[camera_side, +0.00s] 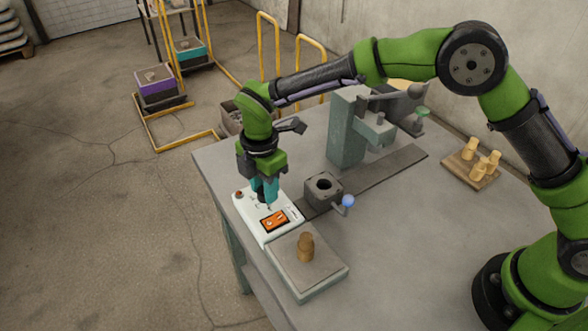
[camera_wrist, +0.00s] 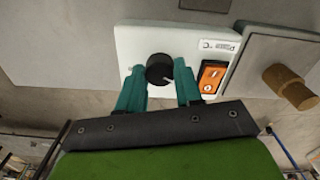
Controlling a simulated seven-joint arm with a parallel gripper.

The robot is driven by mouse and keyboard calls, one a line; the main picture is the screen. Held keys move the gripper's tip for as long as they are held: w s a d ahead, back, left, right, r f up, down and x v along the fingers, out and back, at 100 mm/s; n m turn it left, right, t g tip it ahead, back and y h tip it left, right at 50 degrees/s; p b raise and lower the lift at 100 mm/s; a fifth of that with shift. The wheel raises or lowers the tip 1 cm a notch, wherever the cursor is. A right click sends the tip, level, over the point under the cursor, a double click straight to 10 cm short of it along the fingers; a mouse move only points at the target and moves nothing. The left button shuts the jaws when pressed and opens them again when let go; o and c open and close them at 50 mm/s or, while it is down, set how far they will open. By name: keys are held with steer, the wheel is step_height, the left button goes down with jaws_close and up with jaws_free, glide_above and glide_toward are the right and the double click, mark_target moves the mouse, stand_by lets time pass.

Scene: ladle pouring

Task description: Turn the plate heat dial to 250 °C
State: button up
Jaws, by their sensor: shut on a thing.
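The black heat dial (camera_wrist: 159,69) is on a white control box (camera_wrist: 130,45), which also shows in the side view (camera_side: 254,220). My gripper (camera_side: 266,203) reaches down over the box from above. In the wrist view its teal fingers (camera_wrist: 160,80) stand on either side of the dial, shut on it. A pale pointer line on the dial points to the right and slightly down in the wrist view. The scale numbers cannot be read. The fingers hide the dial in the side view. An orange panel (camera_wrist: 211,77) is on the box beside the dial.
A flat plate (camera_side: 290,278) adjoins the box, with a brass-coloured cylinder (camera_side: 306,247) standing on it. A dark block with a round hole (camera_side: 322,188) and a green press (camera_side: 347,130) stand behind. Wooden pieces sit on a board (camera_side: 466,175) at right. The table's front right is clear.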

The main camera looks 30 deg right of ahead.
steer(key=m, duration=1)
steer(key=shift+m, duration=0.4)
steer(key=m, duration=0.3)
steer(key=shift+m, duration=0.3)
steer(key=m, duration=0.3)
steer(key=shift+m, duration=0.3)
steer(key=m, duration=0.3)
steer(key=shift+m, duration=0.3)
steer(key=m, duration=0.6)
steer(key=shift+m, duration=0.3)
